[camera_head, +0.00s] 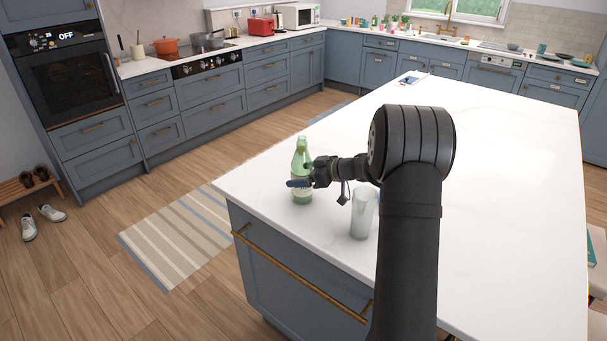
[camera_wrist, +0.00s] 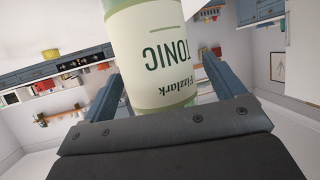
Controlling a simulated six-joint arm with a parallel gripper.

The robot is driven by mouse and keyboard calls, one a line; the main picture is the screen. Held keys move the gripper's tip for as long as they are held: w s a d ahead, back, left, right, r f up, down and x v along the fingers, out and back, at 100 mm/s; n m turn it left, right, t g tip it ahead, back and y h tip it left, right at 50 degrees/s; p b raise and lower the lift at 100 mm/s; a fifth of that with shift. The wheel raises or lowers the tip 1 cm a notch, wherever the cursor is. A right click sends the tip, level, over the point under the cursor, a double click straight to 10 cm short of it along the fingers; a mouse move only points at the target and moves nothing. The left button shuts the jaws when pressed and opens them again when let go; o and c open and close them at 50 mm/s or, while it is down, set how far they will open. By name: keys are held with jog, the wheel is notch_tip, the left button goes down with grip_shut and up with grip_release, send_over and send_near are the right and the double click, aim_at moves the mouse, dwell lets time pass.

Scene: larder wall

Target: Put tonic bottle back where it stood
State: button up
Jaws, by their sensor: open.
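The tonic bottle (camera_head: 300,160) is green glass with a pale label and stands upright on the white island top near its left corner. In the wrist view the bottle (camera_wrist: 160,55) fills the upper middle, its label reading "Fizzlark TONIC" upside down. My gripper (camera_head: 298,183) is at the bottle's label height. In the wrist view one blue-grey finger shows on each side of the bottle, with a gap visible at the right finger. The jaws are open around the bottle. My gripper hides part of its label in the head view.
A clear glass (camera_head: 362,213) stands on the island top (camera_head: 500,190) just right of the bottle, close under my arm. A phone or notebook (camera_head: 411,78) lies at the far end. Most of the top is clear.

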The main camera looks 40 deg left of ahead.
jog(key=v, duration=0.8)
jog(key=x, duration=0.8)
jog(key=shift+a, duration=0.1)
jog(key=shift+r, duration=0.4)
